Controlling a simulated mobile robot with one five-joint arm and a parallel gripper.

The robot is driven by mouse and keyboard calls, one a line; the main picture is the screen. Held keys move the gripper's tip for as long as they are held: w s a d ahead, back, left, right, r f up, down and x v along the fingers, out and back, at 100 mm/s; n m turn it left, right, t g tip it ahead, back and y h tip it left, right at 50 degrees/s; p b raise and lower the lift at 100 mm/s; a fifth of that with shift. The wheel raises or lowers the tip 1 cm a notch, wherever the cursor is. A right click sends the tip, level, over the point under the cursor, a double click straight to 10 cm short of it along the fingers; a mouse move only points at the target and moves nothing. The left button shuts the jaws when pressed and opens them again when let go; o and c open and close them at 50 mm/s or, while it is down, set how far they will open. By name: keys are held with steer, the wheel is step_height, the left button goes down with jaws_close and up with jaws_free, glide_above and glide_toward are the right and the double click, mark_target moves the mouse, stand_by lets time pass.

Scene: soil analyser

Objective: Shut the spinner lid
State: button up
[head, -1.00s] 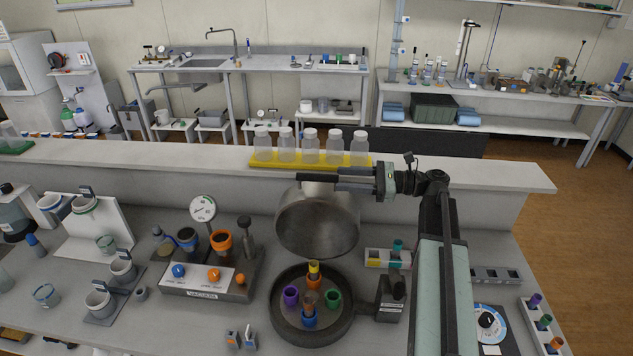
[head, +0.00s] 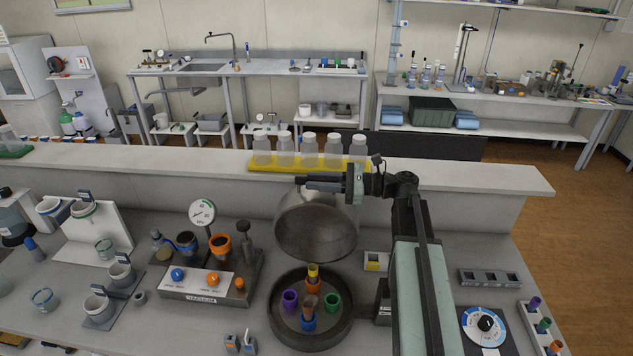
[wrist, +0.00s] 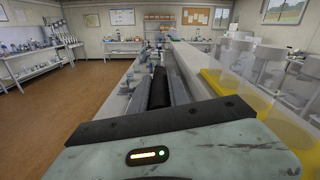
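The spinner (head: 274,312) is a round dark bowl on the bench. Coloured tubes stand in its rotor: yellow-capped, purple, green, blue and orange-brown. Its grey domed lid (head: 316,228) stands open, tilted up behind the bowl with its hollow inside facing front. My gripper (head: 298,182) is level at the top edge of the lid, just in front of the bottle rack, and points left. Whether it touches the lid is not clear.
Clear bottles in a yellow rack (head: 262,167) stand on the raised ledge close behind my gripper. A vacuum unit with a gauge (head: 202,212) is left of the spinner. A dial (head: 486,324) and a tube rack (head: 538,322) are at right.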

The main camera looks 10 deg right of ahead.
jaws_close()
stand_by(0.6)
steer(key=shift+a, duration=0.1)
stand_by(0.6)
